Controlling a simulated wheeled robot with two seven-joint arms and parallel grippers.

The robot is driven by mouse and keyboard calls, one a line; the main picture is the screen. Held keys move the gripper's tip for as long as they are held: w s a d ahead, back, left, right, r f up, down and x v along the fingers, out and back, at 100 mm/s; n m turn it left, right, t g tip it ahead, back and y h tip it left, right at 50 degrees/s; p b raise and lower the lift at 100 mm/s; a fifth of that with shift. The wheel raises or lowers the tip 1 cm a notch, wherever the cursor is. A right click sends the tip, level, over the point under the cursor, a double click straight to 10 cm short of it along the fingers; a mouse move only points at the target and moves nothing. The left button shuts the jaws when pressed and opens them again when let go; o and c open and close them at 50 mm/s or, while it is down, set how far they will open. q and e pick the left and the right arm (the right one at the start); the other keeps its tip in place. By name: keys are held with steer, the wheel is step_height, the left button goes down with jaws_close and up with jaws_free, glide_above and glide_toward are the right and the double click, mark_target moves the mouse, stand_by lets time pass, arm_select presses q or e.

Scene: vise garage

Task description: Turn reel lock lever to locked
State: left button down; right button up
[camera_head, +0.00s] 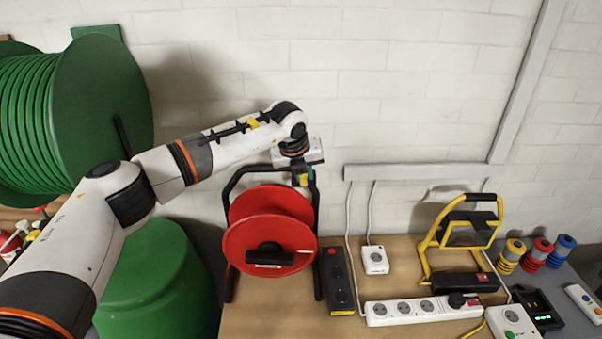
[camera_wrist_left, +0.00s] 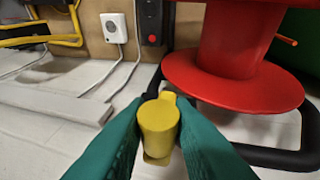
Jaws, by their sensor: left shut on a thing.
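The red cable reel (camera_head: 268,230) stands in a black tubular frame on the bench. The reel lock lever (camera_wrist_left: 158,122) is the yellow piece with a rounded end at the frame's top bar, in the wrist view. My left gripper (camera_head: 302,179) reaches down to the top right of the frame. Its green fingers are shut on the lever, one on each side, in the wrist view. The red reel (camera_wrist_left: 235,75) is just beyond. The lever is mostly hidden in the head view, and its lock position cannot be told. My right gripper is in neither view.
A black-and-red socket box (camera_head: 338,280), a white wall box (camera_head: 375,260) and a white power strip (camera_head: 420,310) lie right of the reel. A yellow work lamp (camera_head: 430,245) stands behind. A large green hose drum (camera_head: 100,100) is at left. The white wall is close behind.

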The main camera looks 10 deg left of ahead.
arm_select(q)
steer(key=shift+d+r, duration=0.1)
steer(key=shift+d, duration=0.2)
steer(key=c, duration=1.4)
jaws_free()
steer(key=shift+o, duration=0.5)
steer(key=shift+w+d, duration=0.1)
steer(key=shift+d, duration=0.15)
steer(key=shift+a, duration=0.1)
steer(key=shift+a, duration=0.15)
steer(key=shift+s+a+r+b, duration=0.15)
steer(key=shift+s+r+b, duration=0.15)
steer(key=shift+b, duration=0.25)
steer(key=d+b+v, duration=0.1)
steer(key=b+v, duration=0.4)
steer(key=v, duration=0.6)
steer(key=shift+a, duration=0.25)
